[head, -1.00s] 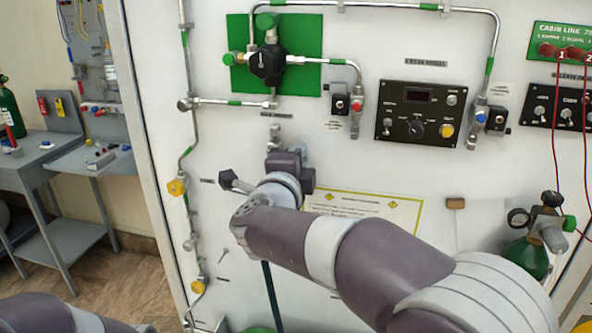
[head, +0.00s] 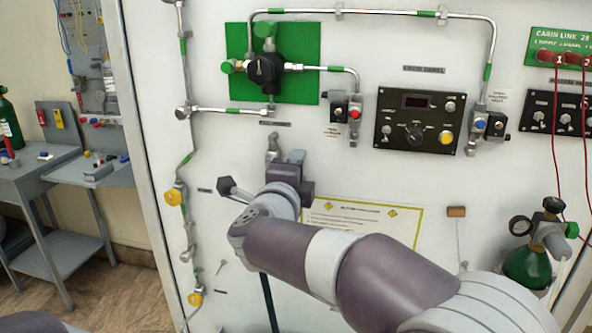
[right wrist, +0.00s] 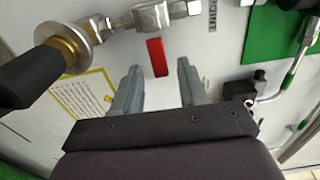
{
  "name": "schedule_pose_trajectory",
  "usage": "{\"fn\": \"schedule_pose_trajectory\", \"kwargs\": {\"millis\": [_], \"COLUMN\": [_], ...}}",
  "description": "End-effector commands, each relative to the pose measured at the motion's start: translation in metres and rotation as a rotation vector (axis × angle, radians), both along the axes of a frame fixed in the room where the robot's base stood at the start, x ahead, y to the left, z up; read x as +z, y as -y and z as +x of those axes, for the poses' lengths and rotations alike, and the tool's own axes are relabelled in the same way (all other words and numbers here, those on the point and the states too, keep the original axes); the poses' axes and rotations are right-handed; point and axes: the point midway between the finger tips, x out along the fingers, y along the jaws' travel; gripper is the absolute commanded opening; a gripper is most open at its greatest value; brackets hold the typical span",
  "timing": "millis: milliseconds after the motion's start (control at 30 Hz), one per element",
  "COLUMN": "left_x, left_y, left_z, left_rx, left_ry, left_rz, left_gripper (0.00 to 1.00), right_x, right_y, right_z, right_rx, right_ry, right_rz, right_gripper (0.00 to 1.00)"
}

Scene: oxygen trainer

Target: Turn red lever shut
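The red lever (right wrist: 157,57) is a short red bar in the right wrist view, close to a metal pipe fitting (right wrist: 150,17). It lies beyond and between the fingertips of my right gripper (right wrist: 157,74). The two grey fingers stand wide apart, with no contact on the lever visible. In the head view my right gripper (head: 290,172) is up against the white panel, below the metal fitting (head: 273,148). The red lever cannot be made out there, likely hidden by the gripper. My left gripper is not in view; only a bit of my left arm shows at bottom left.
A green plate with a black valve (head: 265,70) sits above, with pipes around it. A black control panel (head: 415,120) is to the right. A yellow-edged notice (head: 375,217) is beside the gripper. A brass-collared black part (right wrist: 65,45) is left of the fingers.

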Motion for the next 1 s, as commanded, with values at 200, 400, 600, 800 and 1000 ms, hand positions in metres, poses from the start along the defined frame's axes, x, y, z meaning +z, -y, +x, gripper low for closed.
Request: {"fn": "schedule_pose_trajectory", "kwargs": {"millis": [200,400,600,800,1000], "left_x": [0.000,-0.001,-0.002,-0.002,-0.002], "left_y": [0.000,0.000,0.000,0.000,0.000], "left_z": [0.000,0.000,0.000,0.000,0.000], "left_rx": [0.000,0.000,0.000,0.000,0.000], "left_ry": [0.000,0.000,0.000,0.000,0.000], "left_rz": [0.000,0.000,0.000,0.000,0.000], "left_gripper": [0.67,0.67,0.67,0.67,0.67], "right_x": [0.001,0.001,0.001,0.000,0.000], "right_y": [-0.001,-0.014,-0.031,-0.039,-0.039], "right_z": [-0.003,-0.039,-0.090,-0.118,-0.121], "right_rx": [0.001,0.006,0.006,0.002,-0.001], "right_ry": [0.001,0.001,0.001,0.000,0.000], "right_rz": [0.001,0.000,0.001,0.000,0.000], "right_gripper": [0.43,0.43,0.43,0.43,0.43]}}
